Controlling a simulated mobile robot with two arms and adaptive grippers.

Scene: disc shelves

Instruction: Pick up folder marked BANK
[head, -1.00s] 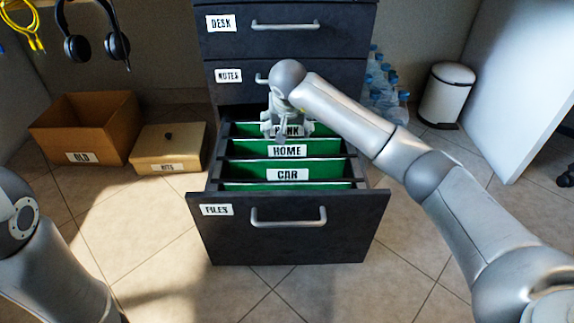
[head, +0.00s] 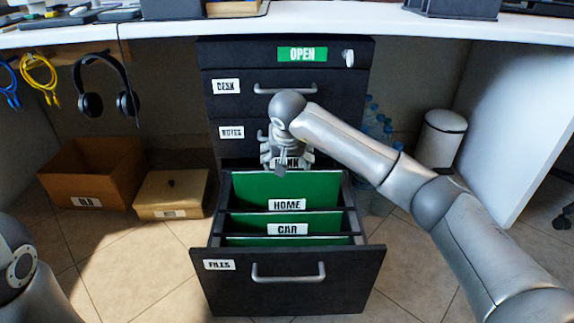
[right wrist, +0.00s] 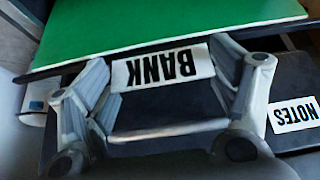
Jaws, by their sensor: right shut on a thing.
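The BANK folder is a green panel (head: 280,185) with a dark top rail and a white label, standing at the back of the open FILES drawer. Its BANK label (right wrist: 163,68) shows upside down in the right wrist view. My right gripper (head: 287,160) is shut on the top of this folder and partly covers its label in the head view. The folder is raised above the HOME folder (head: 286,204) in front of it, its lower part hidden. My left gripper is out of view; only part of that arm shows at the left edge.
The FILES drawer (head: 290,293) is pulled out below the shut NOTES (head: 231,132) and DESK (head: 226,86) drawers. The CAR folder (head: 287,229) is nearer its front. A desk top (head: 330,22) overhangs above. Boxes stand left, bottles and a bin (head: 441,137) right.

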